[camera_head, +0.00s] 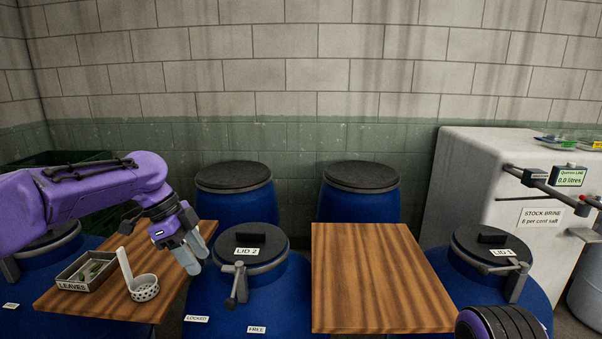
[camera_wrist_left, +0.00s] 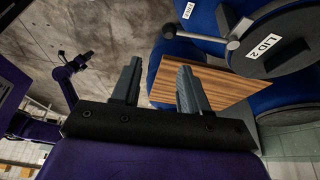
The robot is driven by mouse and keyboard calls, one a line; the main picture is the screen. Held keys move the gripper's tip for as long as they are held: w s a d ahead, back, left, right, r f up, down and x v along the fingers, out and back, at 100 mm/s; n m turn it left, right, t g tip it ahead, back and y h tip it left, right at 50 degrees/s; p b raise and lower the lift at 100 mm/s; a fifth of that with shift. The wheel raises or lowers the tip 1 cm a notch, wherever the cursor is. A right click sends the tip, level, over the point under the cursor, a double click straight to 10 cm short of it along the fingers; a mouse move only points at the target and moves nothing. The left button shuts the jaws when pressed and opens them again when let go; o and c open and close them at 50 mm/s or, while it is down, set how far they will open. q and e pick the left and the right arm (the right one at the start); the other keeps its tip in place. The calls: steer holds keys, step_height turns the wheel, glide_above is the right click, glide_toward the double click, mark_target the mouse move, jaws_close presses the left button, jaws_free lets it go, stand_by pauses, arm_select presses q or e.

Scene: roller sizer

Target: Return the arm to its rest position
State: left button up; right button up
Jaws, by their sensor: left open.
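My left arm comes in from the left in the head view. Its gripper (camera_head: 195,258) is open and empty, pointing down between the left wooden board and the drum lid marked LID 2 (camera_head: 248,245). In the left wrist view the two grey fingers of the left gripper (camera_wrist_left: 160,92) stand apart with nothing between them. A dark and purple rounded part of mine shows at the bottom right of the head view. A small purple arm part shows in the left wrist view. I make out no right gripper.
The left board (camera_head: 100,305) bears a LEAVES tray (camera_head: 75,283) and a white perforated ladle (camera_head: 144,290). A bare board (camera_head: 375,275) lies between LID 2 and the LID 1 drum (camera_head: 490,247). Two drums (camera_head: 238,205) (camera_head: 358,206) stand behind. A STOCK BRINE tank (camera_head: 470,170) is at right.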

arm_select(q)
steer(key=w+f+n+t+y, duration=0.1)
steer(key=w+f+n+t, duration=0.6)
steer(key=n, duration=0.6)
steer(key=s+a+f+n+y, duration=0.1)
steer(key=s+f+n, duration=0.15)
steer(key=f, duration=0.35)
steer(key=s+a+f+n+t+y, duration=0.1)
steer(key=f+n+y, duration=0.15)
steer(key=f, duration=0.35)
steer(key=s+a+f+n, duration=0.2)
steer(key=f+n, duration=0.1)
steer(key=f, duration=0.3)
steer(key=s+a+f+n+g+y, duration=0.1)
steer(key=s+f, duration=0.4)
steer(key=s, duration=0.7)
steer(key=s+a+f+n+g+y, duration=0.1)
steer(key=s+f, duration=0.5)
steer(key=s, duration=0.7)
steer(key=s+a+f+n+g+y, duration=0.1)
steer(key=s+f, duration=0.5)
steer(key=s, duration=0.7)
steer(key=shift+a+n+g, duration=0.4)
steer(key=shift+a+g, duration=0.05)
steer(key=shift+g, duration=0.45)
